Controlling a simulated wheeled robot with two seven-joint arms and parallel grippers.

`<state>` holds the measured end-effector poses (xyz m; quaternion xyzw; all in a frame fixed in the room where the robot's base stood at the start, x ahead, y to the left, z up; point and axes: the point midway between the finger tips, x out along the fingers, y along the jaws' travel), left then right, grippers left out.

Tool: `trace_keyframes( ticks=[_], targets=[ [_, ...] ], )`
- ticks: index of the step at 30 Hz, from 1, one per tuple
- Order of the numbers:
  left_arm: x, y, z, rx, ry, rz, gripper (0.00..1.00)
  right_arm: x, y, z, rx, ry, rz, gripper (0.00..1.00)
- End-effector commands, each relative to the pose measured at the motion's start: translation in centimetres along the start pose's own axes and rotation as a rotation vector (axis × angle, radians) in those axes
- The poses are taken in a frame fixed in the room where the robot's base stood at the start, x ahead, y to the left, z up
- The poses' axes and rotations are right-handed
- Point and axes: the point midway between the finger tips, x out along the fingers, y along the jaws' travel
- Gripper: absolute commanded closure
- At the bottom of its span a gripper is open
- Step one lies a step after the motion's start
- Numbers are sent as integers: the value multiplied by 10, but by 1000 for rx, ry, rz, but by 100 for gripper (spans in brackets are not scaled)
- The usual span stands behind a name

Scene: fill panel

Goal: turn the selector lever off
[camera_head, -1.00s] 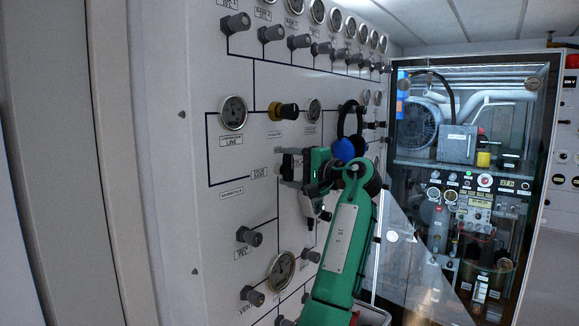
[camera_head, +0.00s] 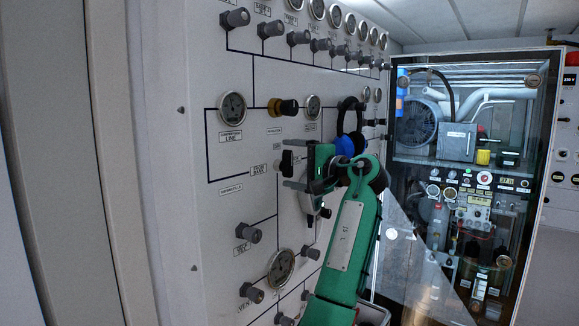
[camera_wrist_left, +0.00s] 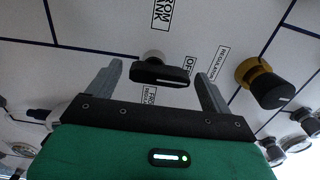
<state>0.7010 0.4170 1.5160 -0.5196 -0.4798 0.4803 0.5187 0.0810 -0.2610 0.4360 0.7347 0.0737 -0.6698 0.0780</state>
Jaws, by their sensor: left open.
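The black selector lever (camera_head: 287,161) sits on the white panel. In the left wrist view the lever (camera_wrist_left: 162,75) lies crosswise between my fingertips, apart from both. The white line on it points right, on the side where the OFF label (camera_wrist_left: 188,66) is. A FROM BANK label (camera_wrist_left: 160,14) is above it, and another label below is partly hidden. My left gripper (camera_head: 288,165) is open in front of the lever, with one finger above and one below it in the head view. Both fingers of the gripper (camera_wrist_left: 159,69) show in the wrist view. My right gripper is not in view.
A yellow-and-black knob (camera_head: 283,107) is above the lever; it also shows right of my finger in the wrist view (camera_wrist_left: 266,83). Gauges (camera_head: 232,108) and grey knobs (camera_head: 249,233) stick out around. A glass-fronted cabinet (camera_head: 470,150) stands at the right.

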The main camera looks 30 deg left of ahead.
Motion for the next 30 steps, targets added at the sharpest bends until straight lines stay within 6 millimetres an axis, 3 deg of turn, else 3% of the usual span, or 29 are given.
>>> trace_keyframes(
  ticks=[6,15,21,30],
  targets=[
    [-49,5,-1,-2,4,-2,16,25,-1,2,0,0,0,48],
    [-108,3,-1,0,4,-2,16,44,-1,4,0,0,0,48],
    [-124,1,-1,0,1,-3,16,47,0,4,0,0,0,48],
    [-126,0,-1,0,1,-3,16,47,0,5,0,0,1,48]
  ],
)
